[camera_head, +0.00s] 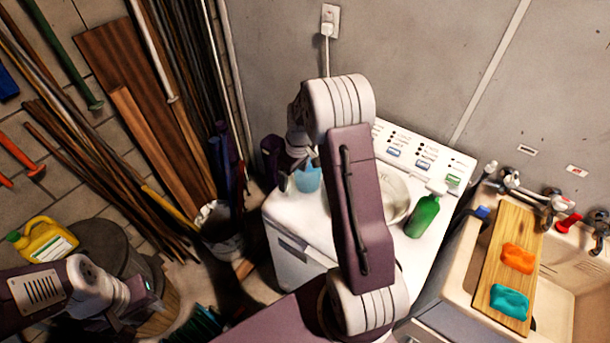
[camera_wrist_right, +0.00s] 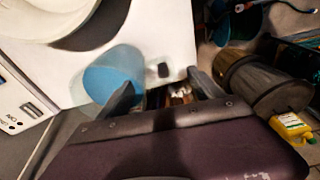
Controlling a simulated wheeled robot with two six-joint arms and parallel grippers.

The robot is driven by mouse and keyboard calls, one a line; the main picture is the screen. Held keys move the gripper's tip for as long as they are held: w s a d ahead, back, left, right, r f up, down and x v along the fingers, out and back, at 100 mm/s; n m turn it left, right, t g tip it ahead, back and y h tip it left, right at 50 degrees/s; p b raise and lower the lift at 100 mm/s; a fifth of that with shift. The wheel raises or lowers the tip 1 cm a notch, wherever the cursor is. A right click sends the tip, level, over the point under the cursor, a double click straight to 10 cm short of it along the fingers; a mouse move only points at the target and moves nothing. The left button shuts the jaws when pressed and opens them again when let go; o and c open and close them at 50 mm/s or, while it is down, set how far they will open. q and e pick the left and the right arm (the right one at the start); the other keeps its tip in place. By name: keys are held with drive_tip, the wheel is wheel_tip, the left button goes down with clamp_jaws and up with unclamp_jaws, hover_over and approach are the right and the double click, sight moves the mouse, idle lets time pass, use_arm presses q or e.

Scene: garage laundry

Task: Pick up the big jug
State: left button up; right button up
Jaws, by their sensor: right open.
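A yellow jug (camera_head: 48,240) with a white label stands at the left, by a dark round barrel. It also shows at the lower right of the right wrist view (camera_wrist_right: 291,127), outside my fingers. A translucent blue container (camera_head: 308,178) stands on the washing machine's left side. In the right wrist view the blue container (camera_wrist_right: 112,80) is beside and beyond the left finger. My right gripper (camera_wrist_right: 162,88) is open and empty above the machine's edge; in the head view my arm partly hides it. My left gripper (camera_head: 150,290) is low at the left, below the jug; its jaw opening is unclear.
The white washing machine (camera_head: 285,220) carries a green bottle (camera_head: 424,216). A sink at right holds a wooden board (camera_head: 506,245) with an orange sponge (camera_head: 518,258) and a teal sponge (camera_head: 510,302). Planks and poles lean on the left wall, near a bucket (camera_head: 222,238).

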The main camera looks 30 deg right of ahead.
drive_tip(key=shift+w+f, duration=0.15)
drive_tip(key=shift+f, duration=0.25)
wheel_tip(320, 180, down, 4)
drive_tip(key=shift+r+p, duration=0.1)
drive_tip(key=shift+p, duration=0.8)
drive_tip(key=shift+w+f, duration=0.15)
drive_tip(key=shift+f, duration=0.25)
drive_tip(key=shift+s+r, duration=0.1)
drive_tip(key=shift+s, duration=0.1)
clamp_jaws()
